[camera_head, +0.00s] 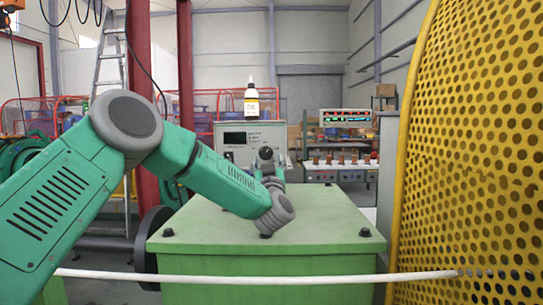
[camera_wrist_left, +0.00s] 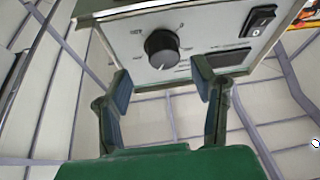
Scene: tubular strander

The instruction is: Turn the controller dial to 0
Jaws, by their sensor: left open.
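The controller (camera_head: 232,140) is a grey box with a small dark screen, standing behind the green cabinet. Its black round dial (camera_wrist_left: 162,48) shows clearly in the left wrist view, and its pale pointer line faces the lower edge of that picture. Small marks surround the dial but are too small to read surely. My left gripper (camera_wrist_left: 162,82) is open and empty, its two fingers spread to either side just below the dial in that view, apart from it. In the head view the gripper (camera_head: 269,168) is just below the dial (camera_head: 265,153). My right gripper is not in view.
A bottle (camera_head: 251,103) with a pale label stands on top of the controller. The green cabinet (camera_head: 330,238) lies in front, with a white rod (camera_head: 220,279) across it. A yellow perforated guard (camera_head: 470,130) closes off the right. A rocker switch (camera_wrist_left: 262,19) sits near the dial.

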